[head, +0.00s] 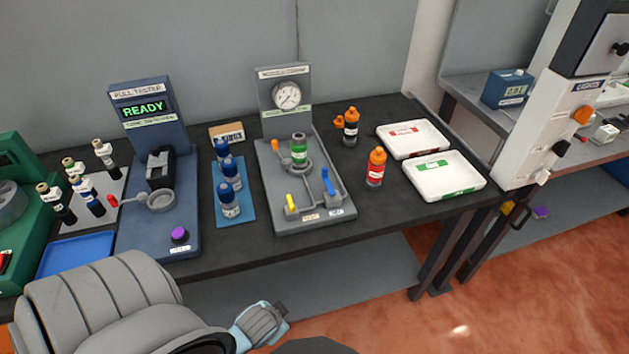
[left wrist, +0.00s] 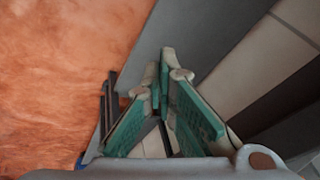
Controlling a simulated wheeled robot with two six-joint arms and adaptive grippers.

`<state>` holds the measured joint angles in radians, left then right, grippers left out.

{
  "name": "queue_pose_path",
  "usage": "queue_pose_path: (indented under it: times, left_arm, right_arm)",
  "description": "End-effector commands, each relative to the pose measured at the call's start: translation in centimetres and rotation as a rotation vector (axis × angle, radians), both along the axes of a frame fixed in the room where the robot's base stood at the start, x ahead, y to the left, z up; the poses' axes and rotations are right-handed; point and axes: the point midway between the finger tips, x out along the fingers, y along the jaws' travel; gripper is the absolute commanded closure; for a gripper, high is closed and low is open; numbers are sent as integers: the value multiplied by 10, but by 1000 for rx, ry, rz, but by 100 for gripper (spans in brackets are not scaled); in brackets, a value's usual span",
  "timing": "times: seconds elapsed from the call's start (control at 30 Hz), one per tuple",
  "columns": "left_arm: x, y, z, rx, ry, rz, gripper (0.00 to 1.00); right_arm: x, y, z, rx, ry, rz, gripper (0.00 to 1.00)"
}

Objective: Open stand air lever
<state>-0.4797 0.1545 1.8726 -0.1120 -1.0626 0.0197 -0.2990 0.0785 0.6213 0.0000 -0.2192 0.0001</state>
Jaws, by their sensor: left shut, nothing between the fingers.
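The grey stand (head: 262,180) with a round dial gauge (head: 287,95) stands on the black bench. A green-banded bottle (head: 299,150) stands upright in its ring. A blue lever (head: 328,183) sticks up at its front right and a yellow lever (head: 291,201) at its front left. An orange part (head: 275,146) is at its left side. The small labels are too blurred to tell which lever is air. My left gripper is shut and empty, its tips together in the left wrist view (left wrist: 165,77). It is below and in front of the bench, well away from the stand. My right gripper is not seen.
Left of the stand are a blue mat (head: 246,214) with blue-capped bottles and a tester (head: 165,228) reading READY. Orange-capped bottles (head: 375,168) and two white trays (head: 447,192) are to the right. The bench front edge lies between my left gripper and the stand.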

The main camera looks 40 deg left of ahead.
Motion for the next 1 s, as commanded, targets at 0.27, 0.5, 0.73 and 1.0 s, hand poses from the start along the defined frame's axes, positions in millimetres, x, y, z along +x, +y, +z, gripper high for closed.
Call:
queue_pose_path:
  times: [0.27,0.5,0.73,1.0]
  left_arm:
    - [132,107,237,797,-570,-293,100]
    - [223,41,286,1798,-521,-1714,100]
    - [222,128,226,1871,166,-2259,100]
    - [221,131,225,1869,195,-2273,100]
  right_arm:
    - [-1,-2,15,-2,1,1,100]
    - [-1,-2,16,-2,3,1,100]
    - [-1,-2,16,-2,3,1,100]
    - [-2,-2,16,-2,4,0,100]
